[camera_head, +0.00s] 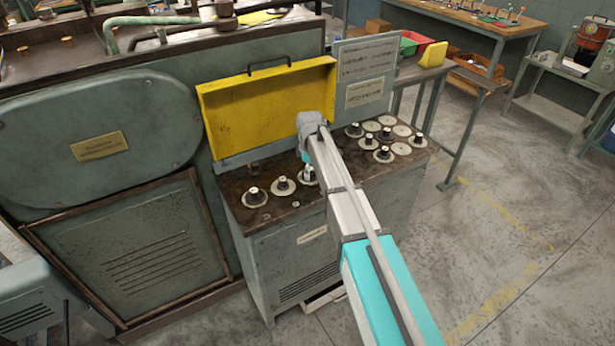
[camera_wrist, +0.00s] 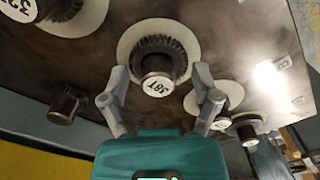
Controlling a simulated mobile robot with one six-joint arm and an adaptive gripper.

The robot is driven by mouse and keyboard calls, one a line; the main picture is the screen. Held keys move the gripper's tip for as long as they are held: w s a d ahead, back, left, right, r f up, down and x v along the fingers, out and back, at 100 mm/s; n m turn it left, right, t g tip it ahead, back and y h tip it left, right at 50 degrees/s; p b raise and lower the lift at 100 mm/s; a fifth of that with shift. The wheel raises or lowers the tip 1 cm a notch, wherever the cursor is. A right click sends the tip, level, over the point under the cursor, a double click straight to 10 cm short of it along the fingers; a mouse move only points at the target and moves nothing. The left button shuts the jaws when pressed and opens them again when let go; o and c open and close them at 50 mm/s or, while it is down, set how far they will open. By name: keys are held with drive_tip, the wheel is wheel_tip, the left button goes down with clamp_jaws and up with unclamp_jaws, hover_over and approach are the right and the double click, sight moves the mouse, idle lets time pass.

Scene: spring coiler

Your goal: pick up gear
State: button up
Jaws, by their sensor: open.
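Several dark gears with post-like hubs stand on pale discs on the cabinet top. In the head view, my gripper (camera_head: 306,163) is over the front left row, at the gear (camera_head: 309,176) right of two others (camera_head: 283,184) and (camera_head: 255,194). My arm partly hides this spot.
More gears and bare pale discs (camera_head: 402,131) stand at the right of the cabinet top (camera_head: 330,200). A yellow raised lid (camera_head: 265,105) and an upright sign panel (camera_head: 365,70) stand behind. In the wrist view, neighbouring hubs (camera_wrist: 65,103) and (camera_wrist: 247,133) are close to the fingers.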

drive_tip(key=shift+c, duration=0.3)
clamp_jaws()
idle(0.4)
